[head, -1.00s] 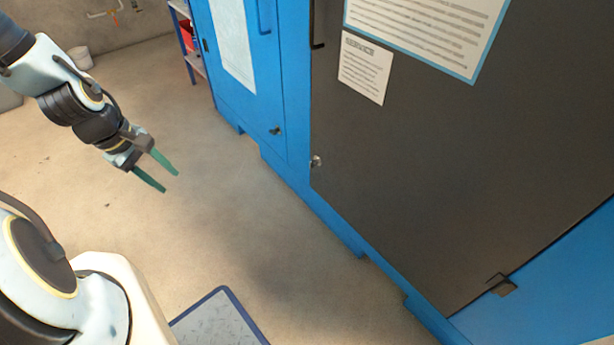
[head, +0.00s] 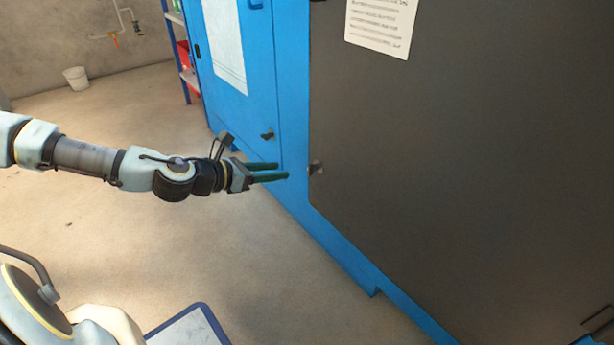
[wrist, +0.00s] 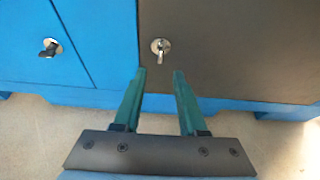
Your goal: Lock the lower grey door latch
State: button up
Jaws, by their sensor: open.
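The lower latch (head: 316,168) is a small metal piece near the lower left edge of the dark grey door (head: 450,150). In the wrist view the latch (wrist: 160,48) has a round silver plate with a small lever pointing roughly down. My gripper (head: 282,171) is open and empty, its two green fingers pointing at the grey door's left edge, just left of the latch. In the wrist view my gripper (wrist: 160,76) has the latch just beyond and between its fingertips, apart from them.
A blue door (head: 240,70) with its own black latch (head: 268,135) stands to the left. A blue frame strip separates the doors. A blue-edged platform (head: 190,328) lies on the floor at the front. A white bucket (head: 76,78) stands far back.

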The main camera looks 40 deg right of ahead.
aim_at(308, 169)
jog(key=b+x, duration=0.4)
jog(key=x, duration=0.6)
jog(key=shift+d+f, duration=0.15)
jog(key=shift+d, duration=0.05)
jog(key=shift+s, duration=0.1)
grip_shut()
